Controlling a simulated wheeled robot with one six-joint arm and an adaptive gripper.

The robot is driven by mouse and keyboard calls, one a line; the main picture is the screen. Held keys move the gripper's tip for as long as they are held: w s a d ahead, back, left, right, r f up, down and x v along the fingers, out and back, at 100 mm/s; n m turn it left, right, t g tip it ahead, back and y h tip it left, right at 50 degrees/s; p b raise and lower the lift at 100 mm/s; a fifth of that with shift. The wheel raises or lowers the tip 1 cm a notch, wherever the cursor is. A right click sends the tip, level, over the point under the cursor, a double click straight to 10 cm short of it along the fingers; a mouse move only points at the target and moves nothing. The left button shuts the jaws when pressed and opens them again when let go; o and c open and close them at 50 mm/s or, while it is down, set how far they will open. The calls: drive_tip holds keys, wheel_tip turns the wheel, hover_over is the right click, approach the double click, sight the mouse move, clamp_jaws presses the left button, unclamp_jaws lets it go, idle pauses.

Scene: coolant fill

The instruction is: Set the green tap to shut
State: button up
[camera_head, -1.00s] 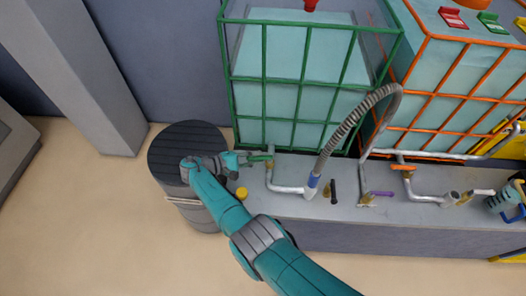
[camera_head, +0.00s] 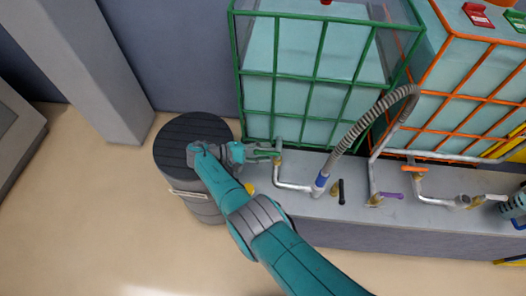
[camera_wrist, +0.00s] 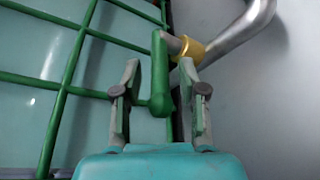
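The green tap has a long green lever (camera_wrist: 159,78) on a brass and grey pipe stub, seen in the wrist view. In the head view the tap (camera_head: 277,153) sits at the front lower corner of the green cage, and its lever points left. My gripper (camera_wrist: 160,70) is open. Its two fingers stand either side of the lever, with a visible gap on both sides, and the lever's rounded end reaches down between them. In the head view my gripper (camera_head: 258,153) reaches the tap from the left and partly hides the lever.
A dark ribbed drum (camera_head: 175,150) stands under my wrist at the left. The green-caged tank (camera_head: 310,60) rises behind the tap. A grey hose (camera_head: 365,125), a black lever (camera_head: 341,192), a purple lever (camera_head: 390,195) and an orange lever (camera_head: 414,169) lie to the right along the ledge.

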sight(263, 151)
idle(0.3)
wheel_tip(263, 151, up, 9)
drive_tip(key=shift+a+f, duration=0.1)
drive_tip(key=shift+f, duration=0.1)
drive_tip(key=shift+r, duration=0.7)
idle(0.4)
